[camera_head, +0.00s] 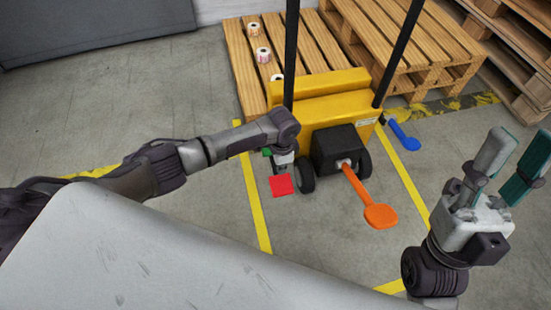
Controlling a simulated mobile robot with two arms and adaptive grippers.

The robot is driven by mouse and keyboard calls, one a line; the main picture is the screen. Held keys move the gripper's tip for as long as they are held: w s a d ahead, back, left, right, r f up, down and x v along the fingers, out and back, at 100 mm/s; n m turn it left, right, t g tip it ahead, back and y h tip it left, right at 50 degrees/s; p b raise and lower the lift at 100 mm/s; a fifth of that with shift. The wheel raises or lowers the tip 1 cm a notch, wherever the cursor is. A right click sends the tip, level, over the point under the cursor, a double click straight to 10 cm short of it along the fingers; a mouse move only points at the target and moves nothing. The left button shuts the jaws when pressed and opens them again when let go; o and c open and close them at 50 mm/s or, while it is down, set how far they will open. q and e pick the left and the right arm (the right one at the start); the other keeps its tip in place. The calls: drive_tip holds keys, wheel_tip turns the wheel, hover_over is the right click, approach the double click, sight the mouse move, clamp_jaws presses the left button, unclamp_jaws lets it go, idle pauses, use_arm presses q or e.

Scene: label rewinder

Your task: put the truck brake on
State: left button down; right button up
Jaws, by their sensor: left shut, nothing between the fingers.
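The yellow truck (330,108) stands in the middle, with black posts, a black box (337,148) and dark wheels low in front. A red pedal (281,186) is at its front left, just above the floor. A green part (266,152) shows beside my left wrist, partly hidden. An orange pedal (380,216) sticks out forward on a long arm, and a blue pedal (408,140) lies at the right side. My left gripper (283,168) is shut and empty, pointing down just above the red pedal; contact cannot be told. My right gripper (522,140) is open and empty, pointing up at the right.
Wooden pallets (240,70) stand behind the truck, with small rolls (263,54) on one. More pallets are stacked at the back right. Yellow floor lines (255,205) run along both sides of the truck. The floor around the orange pedal is clear.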

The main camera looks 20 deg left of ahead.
drive_tip(key=w+a+f+g+h+p, duration=0.1)
drive_tip(key=w+f+g, duration=0.3)
drive_tip(key=w, duration=0.4)
drive_tip(key=shift+a+g+h+p, duration=0.2)
drive_tip(key=shift+g+h+p, duration=0.3)
drive_tip(key=shift+g+p, duration=0.3)
